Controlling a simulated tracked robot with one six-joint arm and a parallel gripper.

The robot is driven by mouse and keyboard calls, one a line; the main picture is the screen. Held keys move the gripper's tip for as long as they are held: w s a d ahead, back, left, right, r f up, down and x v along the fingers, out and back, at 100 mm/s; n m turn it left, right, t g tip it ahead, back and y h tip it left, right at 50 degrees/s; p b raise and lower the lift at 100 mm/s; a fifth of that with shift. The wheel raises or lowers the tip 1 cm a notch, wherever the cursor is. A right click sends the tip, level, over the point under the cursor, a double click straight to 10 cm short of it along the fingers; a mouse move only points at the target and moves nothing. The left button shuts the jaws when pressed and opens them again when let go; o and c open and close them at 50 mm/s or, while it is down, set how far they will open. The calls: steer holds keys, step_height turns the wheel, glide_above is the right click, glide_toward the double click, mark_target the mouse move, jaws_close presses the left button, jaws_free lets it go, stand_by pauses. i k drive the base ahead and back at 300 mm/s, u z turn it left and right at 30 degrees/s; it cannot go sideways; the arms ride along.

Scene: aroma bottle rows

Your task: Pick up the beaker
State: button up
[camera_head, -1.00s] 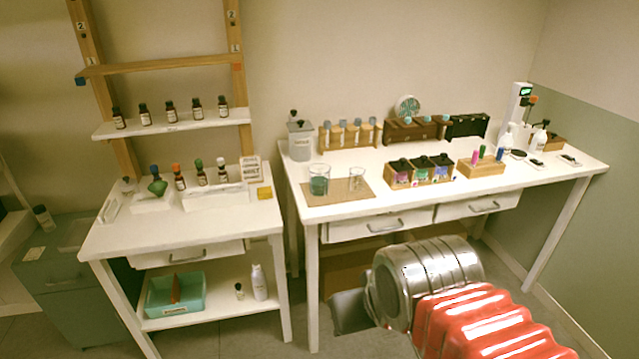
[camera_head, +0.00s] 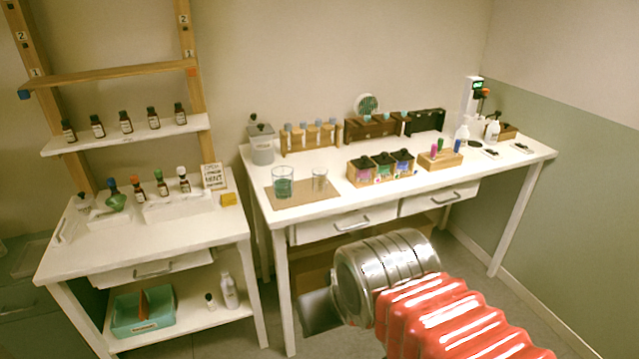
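A clear glass beaker (camera_head: 283,183) with green liquid stands upright on a brown mat (camera_head: 304,198) at the left front of the right table. A smaller clear glass vessel (camera_head: 319,179) stands just to its right on the same mat. My gripper (camera_head: 318,311) is at the bottom middle, in front of and below the table top, well apart from the beaker. Only a dark part of it shows past the silver wrist, so its opening is hidden.
On the right table (camera_head: 355,197) stand a grey canister (camera_head: 261,146), a rack of tubes (camera_head: 310,138), a box of jars (camera_head: 380,168) and a wooden marker block (camera_head: 440,160). The left table (camera_head: 150,234) holds dropper bottles. Floor between the tables is narrow.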

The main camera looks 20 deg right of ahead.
mark_target(282, 177)
steer(key=u, duration=0.4)
steer(key=i, duration=1.35)
steer(key=u, duration=0.15)
